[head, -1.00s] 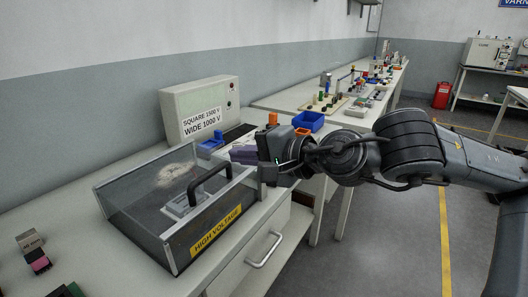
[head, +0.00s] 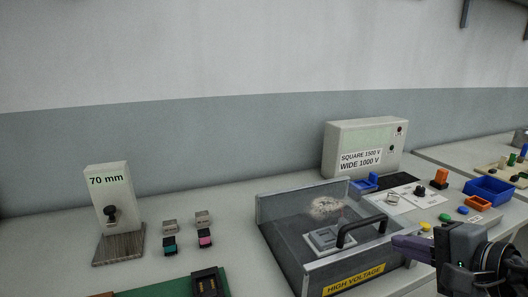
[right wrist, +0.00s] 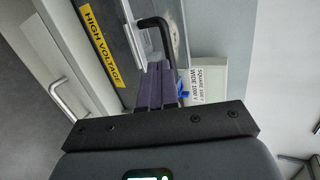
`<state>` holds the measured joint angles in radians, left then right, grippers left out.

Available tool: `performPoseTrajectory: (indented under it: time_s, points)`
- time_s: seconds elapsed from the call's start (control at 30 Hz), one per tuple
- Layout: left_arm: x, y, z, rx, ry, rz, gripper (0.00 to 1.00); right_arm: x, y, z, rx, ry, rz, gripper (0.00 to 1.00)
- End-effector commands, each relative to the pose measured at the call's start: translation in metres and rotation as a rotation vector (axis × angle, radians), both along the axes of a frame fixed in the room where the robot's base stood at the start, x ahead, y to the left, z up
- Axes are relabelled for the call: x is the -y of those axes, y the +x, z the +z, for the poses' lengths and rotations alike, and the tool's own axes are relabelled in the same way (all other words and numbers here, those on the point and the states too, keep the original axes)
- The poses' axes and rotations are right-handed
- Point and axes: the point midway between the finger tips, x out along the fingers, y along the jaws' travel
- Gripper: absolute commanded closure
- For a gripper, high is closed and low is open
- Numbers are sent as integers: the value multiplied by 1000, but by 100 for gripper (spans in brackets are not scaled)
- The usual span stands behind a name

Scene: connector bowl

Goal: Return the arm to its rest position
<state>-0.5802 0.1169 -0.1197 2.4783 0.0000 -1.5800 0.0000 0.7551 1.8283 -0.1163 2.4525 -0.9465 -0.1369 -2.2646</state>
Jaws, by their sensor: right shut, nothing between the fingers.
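My right gripper (head: 397,242) is at the lower right of the head view, with its purple fingers shut and empty. The fingers (right wrist: 157,72) point up the right wrist view. They are close to the black handle (head: 361,232) of the clear high-voltage box (head: 292,262); I cannot tell whether they touch it. The handle also shows just beyond the fingertips in the right wrist view (right wrist: 160,24). My left gripper is not in view.
A grey voltage box (head: 362,160) stands behind the clear box. Left are a 70 mm gauge (head: 112,200) on a wooden base and several small connectors (head: 171,245). The wall bounds the bench behind.

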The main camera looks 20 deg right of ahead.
Motion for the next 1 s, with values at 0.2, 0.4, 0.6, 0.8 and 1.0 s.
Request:
performPoseTrajectory:
  time_s: [0.2,0.4,0.6,0.8,1.0]
  points:
    - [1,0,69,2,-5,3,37,-87,6,-74,-297,292,196,100]
    - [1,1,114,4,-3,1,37,-163,-12,-108,-453,701,200,100]
    - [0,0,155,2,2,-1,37,-207,-27,-115,-598,1253,-78,100]
    - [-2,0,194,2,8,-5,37,-211,-39,-126,-705,1875,-653,100]
    - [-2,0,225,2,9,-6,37,-183,-74,-163,-606,2504,-1579,100]
